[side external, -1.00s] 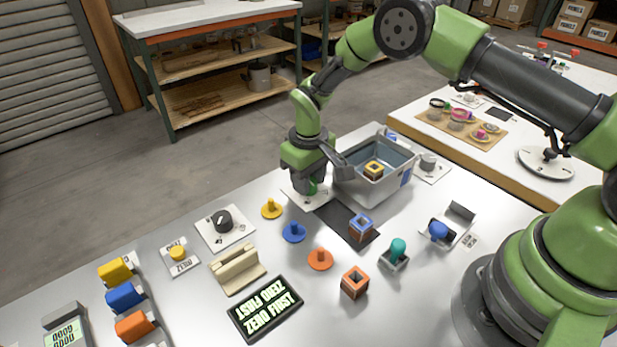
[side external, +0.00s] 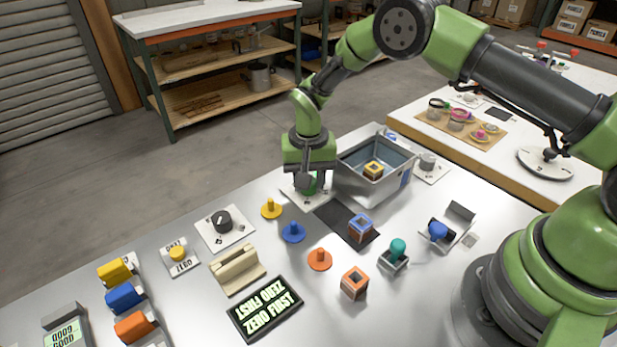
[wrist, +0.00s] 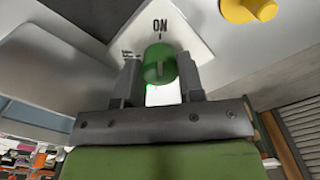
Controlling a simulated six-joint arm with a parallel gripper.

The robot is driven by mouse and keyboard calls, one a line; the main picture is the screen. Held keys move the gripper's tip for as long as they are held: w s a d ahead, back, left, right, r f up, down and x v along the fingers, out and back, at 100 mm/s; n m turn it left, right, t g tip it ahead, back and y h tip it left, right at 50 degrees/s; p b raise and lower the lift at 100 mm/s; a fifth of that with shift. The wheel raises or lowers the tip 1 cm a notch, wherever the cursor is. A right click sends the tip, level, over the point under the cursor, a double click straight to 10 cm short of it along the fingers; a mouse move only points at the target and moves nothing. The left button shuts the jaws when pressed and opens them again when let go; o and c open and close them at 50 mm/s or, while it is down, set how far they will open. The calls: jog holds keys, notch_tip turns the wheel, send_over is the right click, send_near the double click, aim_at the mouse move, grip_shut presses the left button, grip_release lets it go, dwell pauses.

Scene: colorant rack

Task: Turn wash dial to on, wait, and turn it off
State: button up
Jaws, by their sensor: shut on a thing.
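The wash dial is a green knob (wrist: 160,63) on a white plate (wrist: 190,35) marked ON. In the wrist view a thin line on the knob appears roughly lined up with the mark below ON. My gripper (wrist: 160,75) is shut on the knob, with one finger on each side. In the side view my gripper (side external: 309,184) points down at the plate beside the grey bin, and only part of the green knob shows past the fingers. Any OFF mark is hidden.
A grey bin (side external: 375,195) with a yellow cube (side external: 373,170) stands close to the right. A yellow peg (side external: 271,209), blue peg (side external: 293,232) and black mat (side external: 335,218) lie in front. A dark dial (side external: 222,221) is on another plate to the left.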

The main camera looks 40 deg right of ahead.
dwell(0.5)
jog(key=o, duration=0.9)
notch_tip(320, 180, up, 10)
